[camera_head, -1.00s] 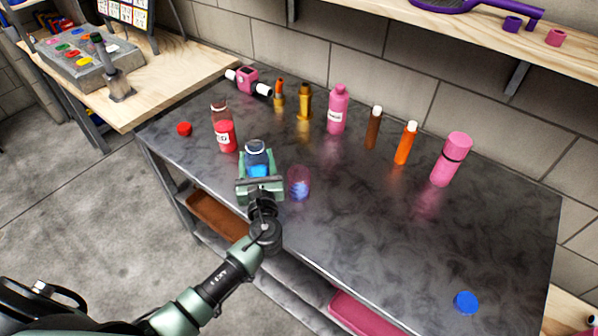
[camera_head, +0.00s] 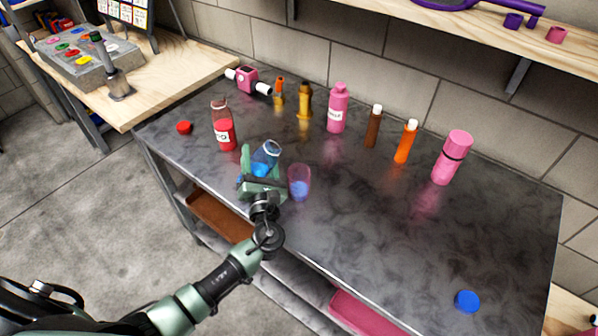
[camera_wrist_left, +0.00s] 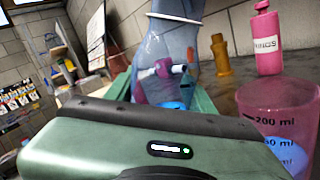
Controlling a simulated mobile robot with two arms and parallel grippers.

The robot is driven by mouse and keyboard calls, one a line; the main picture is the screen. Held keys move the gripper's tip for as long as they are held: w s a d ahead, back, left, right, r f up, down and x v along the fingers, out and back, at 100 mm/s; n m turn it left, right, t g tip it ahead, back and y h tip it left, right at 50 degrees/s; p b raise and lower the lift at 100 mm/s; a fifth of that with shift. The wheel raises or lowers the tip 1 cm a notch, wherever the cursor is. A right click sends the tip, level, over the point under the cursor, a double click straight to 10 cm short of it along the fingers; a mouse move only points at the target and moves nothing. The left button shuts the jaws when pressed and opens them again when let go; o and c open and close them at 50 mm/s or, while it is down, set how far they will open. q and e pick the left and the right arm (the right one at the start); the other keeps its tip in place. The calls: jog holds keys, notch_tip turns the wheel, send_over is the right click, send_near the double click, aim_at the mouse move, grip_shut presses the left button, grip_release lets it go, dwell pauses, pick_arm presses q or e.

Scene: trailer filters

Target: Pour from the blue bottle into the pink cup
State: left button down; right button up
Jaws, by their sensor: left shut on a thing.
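The blue bottle (camera_head: 266,157) is clear with blue liquid in it, and its mouth leans to the right, toward the cup. My left gripper (camera_head: 262,180) is shut on it. In the left wrist view the bottle (camera_wrist_left: 172,50) stands between the green fingers, its base hidden behind the gripper body. The pink cup (camera_head: 299,180) is see-through, upright on the table just right of the gripper, with something blue low inside. In the left wrist view the cup (camera_wrist_left: 283,105) is at the right edge, with "200 ml" marking. My right gripper is not in view.
On the grey table (camera_head: 370,240) a red bottle (camera_head: 223,127) stands behind left. A pink bottle (camera_head: 337,110), an orange tube (camera_head: 405,143) and a pink flask (camera_head: 451,158) stand behind. A blue cap (camera_head: 466,300) lies front right.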

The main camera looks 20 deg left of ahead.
pick_arm(q)
jog(key=shift+d+f+m+t, duration=0.2)
jog(key=shift+m+t, duration=0.1)
jog(key=shift+m, duration=0.6)
jog(key=shift+a+f+m+t+h+b, duration=0.2)
jog(key=shift+m+t+h+b, duration=0.1)
jog(key=shift+m, duration=0.55)
jog(key=shift+a+f+m+t+h+b, duration=0.15)
jog(key=shift+f+m+t+h+b, duration=0.1)
jog(key=shift+m, duration=0.6)
jog(key=shift+m, duration=0.3)
jog(key=shift+a, duration=0.1)
jog(key=shift+s+a+r+m+h+p, duration=0.15)
jog(key=shift+r+m+h+p, duration=0.15)
jog(key=shift+m, duration=0.7)
jog(key=shift+a+r+m+t+h+p, duration=0.1)
jog(key=shift+r+m+t+h+p, duration=0.2)
jog(key=shift+r+m+p, duration=0.7)
dwell(1.6)
jog(key=shift+d+r+m+t+h+p, duration=0.25)
jog(key=shift+m+p, duration=0.3)
jog(key=shift+m, duration=0.25)
dwell(0.6)
